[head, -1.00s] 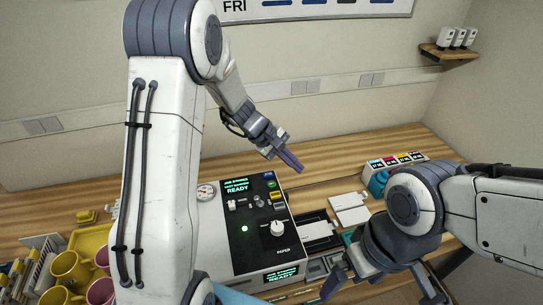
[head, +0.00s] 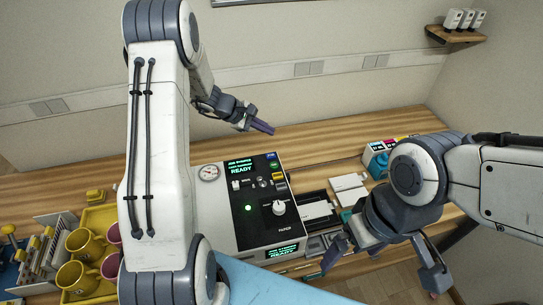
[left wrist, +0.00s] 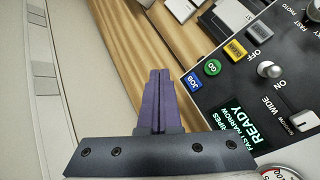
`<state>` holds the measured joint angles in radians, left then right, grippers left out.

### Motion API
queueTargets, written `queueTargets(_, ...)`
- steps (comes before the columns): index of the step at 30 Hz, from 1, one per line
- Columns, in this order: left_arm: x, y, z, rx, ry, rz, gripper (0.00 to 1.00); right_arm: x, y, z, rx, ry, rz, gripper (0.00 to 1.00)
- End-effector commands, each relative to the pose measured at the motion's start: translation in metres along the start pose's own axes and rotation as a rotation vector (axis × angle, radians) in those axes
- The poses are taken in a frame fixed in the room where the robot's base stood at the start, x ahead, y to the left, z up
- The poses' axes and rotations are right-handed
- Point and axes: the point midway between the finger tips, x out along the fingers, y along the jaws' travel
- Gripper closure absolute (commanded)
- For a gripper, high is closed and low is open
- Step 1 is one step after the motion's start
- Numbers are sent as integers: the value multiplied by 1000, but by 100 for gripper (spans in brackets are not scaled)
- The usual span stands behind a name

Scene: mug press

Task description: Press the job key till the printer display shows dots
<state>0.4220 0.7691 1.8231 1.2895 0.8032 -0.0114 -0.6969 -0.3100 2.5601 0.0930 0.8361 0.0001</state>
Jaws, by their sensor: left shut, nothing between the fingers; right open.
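The printer (head: 262,225) has a black top panel, and its display (head: 241,168) shows green text ending in READY, with no dots visible. The blue job key (left wrist: 193,81) is at the panel's corner in the left wrist view, beside the green GO key (left wrist: 212,67); it also shows small in the head view (head: 271,156). My left gripper (head: 262,127) is shut and empty, above and behind the printer's far edge. In the left wrist view its purple fingers (left wrist: 158,80) lie to the left of the job key, apart from it. My right gripper (head: 385,268) is open and empty at the front right.
A yellow tray (head: 98,215) with several mugs stands at the left of the wooden table. A paper knob (head: 279,208) and switches rise from the panel. The table behind the printer is clear.

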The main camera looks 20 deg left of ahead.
Motion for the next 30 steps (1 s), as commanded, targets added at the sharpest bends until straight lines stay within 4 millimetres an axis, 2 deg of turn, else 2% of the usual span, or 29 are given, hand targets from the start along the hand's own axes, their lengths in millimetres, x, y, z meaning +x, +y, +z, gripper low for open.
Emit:
queueTargets(11,37,-28,-27,-2,0,-2,100,30,2,2,3,0,0,0)
queueTargets(15,51,-37,-38,-1,1,0,100,50,4,3,2,0,0,0)
queueTargets(19,55,-40,-41,0,1,0,100,56,4,3,1,0,0,0)
queueTargets(30,55,-40,-40,0,0,0,100,56,4,3,1,0,0,0)
